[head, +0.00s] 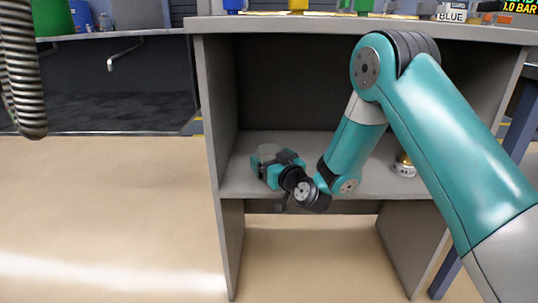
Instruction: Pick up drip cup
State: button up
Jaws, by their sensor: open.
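A pale grey, round cup-like thing (267,150) shows on the shelf inside the grey cabinet, at the left part of the shelf. It looks like the drip cup, but it is small and partly hidden by my gripper. My gripper (267,163) reaches into the cabinet low over the shelf, with its fingers at the cup. The jaws are open, and I cannot tell whether they touch the cup.
The cabinet's shelf (235,183) lies between two side panels. A small labelled jar (404,167) with a yellowish top stands at the shelf's right, partly behind my arm. Coloured items line the cabinet's top (300,28). A ribbed hose (20,70) hangs at left. Open floor (100,220) lies left.

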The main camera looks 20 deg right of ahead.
jog(key=shift+w, duration=0.1)
jog(key=c, duration=0.9)
jog(key=shift+c, duration=0.4)
jog(key=shift+r, duration=0.1)
